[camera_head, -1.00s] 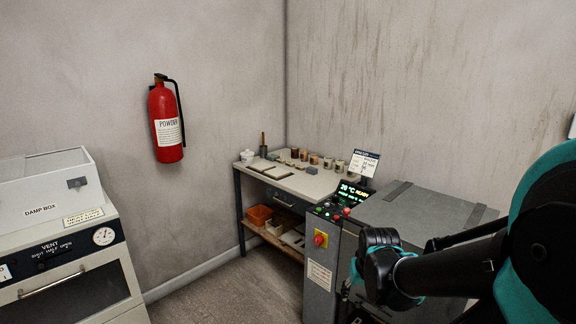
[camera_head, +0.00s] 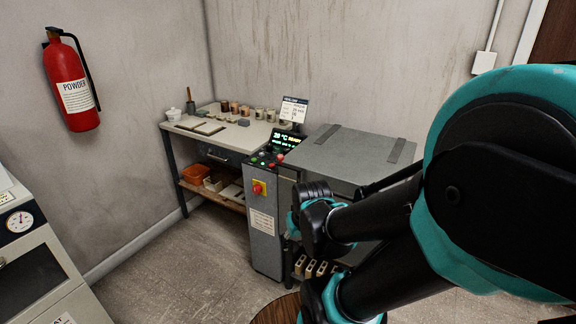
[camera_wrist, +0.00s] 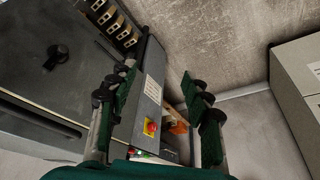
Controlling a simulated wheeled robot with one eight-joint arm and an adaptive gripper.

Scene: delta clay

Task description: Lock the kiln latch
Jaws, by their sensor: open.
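The grey kiln (camera_head: 345,150) stands right of centre in the head view, its front largely covered by my arm. Its control column (camera_head: 264,225) has a lit display (camera_head: 288,144) and a red and yellow switch (camera_head: 258,188). In the wrist view the kiln's dark face (camera_wrist: 45,85) fills the left side, with a black knob-like part (camera_wrist: 57,56) that may be the latch; its lock state cannot be told. My gripper (camera_wrist: 155,82) is open and empty, with the control column seen between its fingers. The black part lies left of the fingers, apart from them.
A workbench (camera_head: 232,138) with small pots stands left of the kiln. Wooden-looking blocks (camera_head: 310,268) sit low under the kiln. A fire extinguisher (camera_head: 72,85) hangs on the left wall. An oven-like cabinet (camera_head: 50,275) stands at lower left. The floor (camera_head: 190,265) between is clear.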

